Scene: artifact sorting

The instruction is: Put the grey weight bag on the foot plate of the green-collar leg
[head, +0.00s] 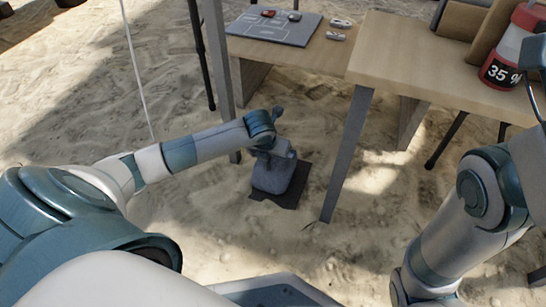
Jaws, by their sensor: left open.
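The grey weight bag (272,176) stands on the sand floor, on or against a dark flat plate (294,190) that shows at its right and front. My left gripper (276,148) is open at the top of the bag, pointing down. I cannot tell whether its fingers touch the bag or stand around its handle, as the wrist hides part of this. No green collar can be made out on any leg in view. My right arm shows at the right, but its gripper is outside the picture.
A wooden table (400,55) with grey legs (347,155) stands just right of the bag. A lower wooden top holds a grey board (273,38) with small items. A red and white canister (508,60) stands at the right. A thin pale line hangs at left. Sand around the bag is clear.

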